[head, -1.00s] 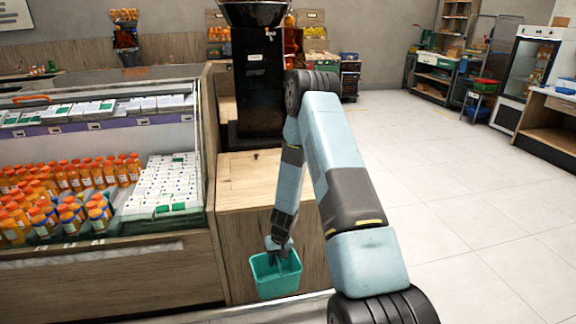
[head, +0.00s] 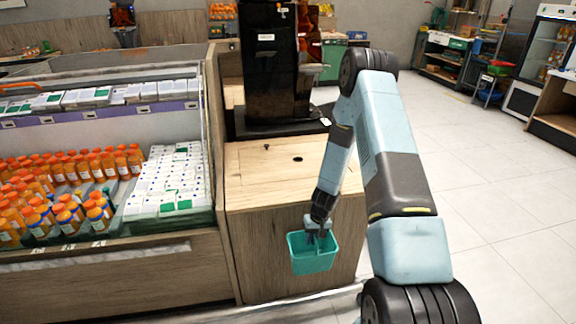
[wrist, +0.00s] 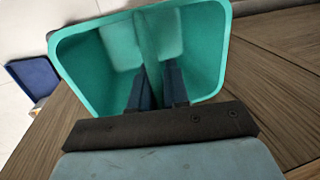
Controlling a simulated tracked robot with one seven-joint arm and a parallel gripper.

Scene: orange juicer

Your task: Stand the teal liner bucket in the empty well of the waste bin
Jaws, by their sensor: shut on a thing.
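The teal liner bucket (head: 312,256) hangs from my gripper (head: 318,236) in front of the wooden cabinet's front face. It is roughly upright, open side up. In the wrist view the bucket (wrist: 205,50) fills the upper middle. My gripper (wrist: 155,85) reaches into its mouth, with one dark finger on each side of a teal strip across the bucket, and is shut on that strip. The waste bin and its empty well cannot be made out in either view.
The wooden cabinet (head: 285,175) carries a dark juicer machine (head: 270,60). A chilled display with orange bottles (head: 70,190) stands to its left. Open tiled floor (head: 480,200) lies to the right. A blue object (wrist: 30,85), partly cut off, shows at the wrist view's left.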

